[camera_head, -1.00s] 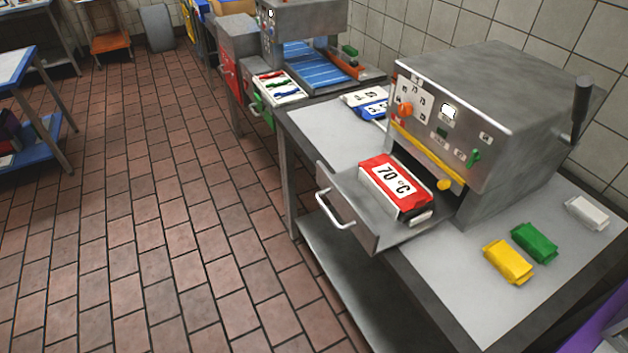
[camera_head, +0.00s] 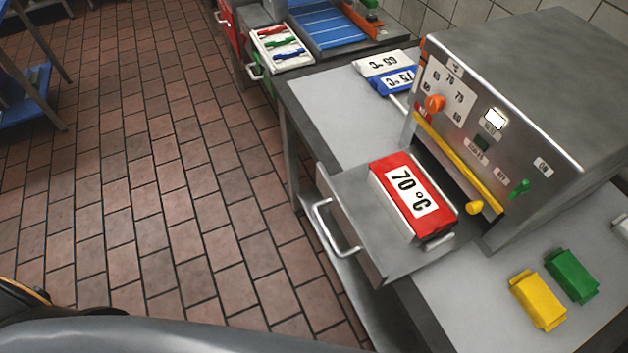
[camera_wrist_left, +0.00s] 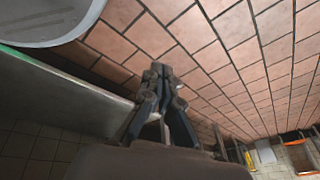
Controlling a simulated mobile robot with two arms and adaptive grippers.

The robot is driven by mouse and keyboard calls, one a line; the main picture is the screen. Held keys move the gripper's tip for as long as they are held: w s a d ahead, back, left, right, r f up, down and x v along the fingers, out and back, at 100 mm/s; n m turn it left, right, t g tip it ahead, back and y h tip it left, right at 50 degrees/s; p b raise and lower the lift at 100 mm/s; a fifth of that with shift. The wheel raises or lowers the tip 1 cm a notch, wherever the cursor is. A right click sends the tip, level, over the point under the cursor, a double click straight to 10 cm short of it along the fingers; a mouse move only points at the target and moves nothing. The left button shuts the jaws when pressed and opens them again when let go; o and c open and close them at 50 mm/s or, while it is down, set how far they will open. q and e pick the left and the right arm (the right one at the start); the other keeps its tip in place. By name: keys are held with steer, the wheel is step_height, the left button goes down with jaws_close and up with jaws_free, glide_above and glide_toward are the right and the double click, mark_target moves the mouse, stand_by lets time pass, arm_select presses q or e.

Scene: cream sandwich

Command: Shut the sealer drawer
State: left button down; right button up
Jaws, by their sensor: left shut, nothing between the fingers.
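The sealer (camera_head: 510,110) is a grey metal box with dials on its front, standing on the table at right in the head view. Its drawer (camera_head: 350,190) is pulled out toward the left, with a silver handle (camera_head: 332,230) on its front. A red block labelled 70 °C (camera_head: 412,198) lies in the drawer. My left gripper (camera_wrist_left: 162,72) shows in the left wrist view, shut and empty, with floor tiles beyond it. It is apart from the handle. In the head view neither gripper can be made out.
Yellow (camera_head: 538,300) and green (camera_head: 571,276) packs lie on the table in front of the sealer. White and blue labelled blocks (camera_head: 388,70) lie behind the drawer. The tiled floor (camera_head: 150,180) left of the drawer is clear.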

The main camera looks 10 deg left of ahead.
mark_target(325, 191)
arm_select(q)
steer(key=w+a+r+m+t+h+b, duration=0.1)
steer(key=w+a+r+m+t, duration=0.3)
steer(key=w+r, duration=0.6)
steer(key=w+a+r+m+t+h+b, duration=0.2)
steer(key=w+r+m+t, duration=0.25)
steer(key=w+r, duration=0.5)
steer(key=d+r+m+g+h+b, duration=0.1)
steer(key=d+r+m+h, duration=0.35)
steer(key=r, duration=0.35)
steer(key=w+d+r+m+h, duration=0.1)
steer(key=d+r+m+h, duration=0.4)
steer(key=r, duration=0.4)
steer(key=d+r+m+g+h+b, duration=0.1)
steer(key=d+r+m+h, duration=0.2)
steer(key=d+r+m, duration=0.4)
steer(key=shift+n+y, duration=0.25)
steer(key=shift+n, duration=0.15)
steer(key=p+x, duration=0.1)
steer(key=x, duration=0.3)
steer(key=r+p+x, duration=0.1)
steer(key=x, duration=0.3)
steer(key=p+x, duration=0.1)
steer(key=x, duration=0.3)
steer(key=shift+w+a+r, duration=0.1)
steer(key=shift+w+r, duration=0.15)
steer(key=shift+w, duration=0.2)
steer(key=shift+w+d+f+p, duration=0.1)
steer(key=shift+w+d+p, duration=0.25)
steer(key=shift+d, duration=0.1)
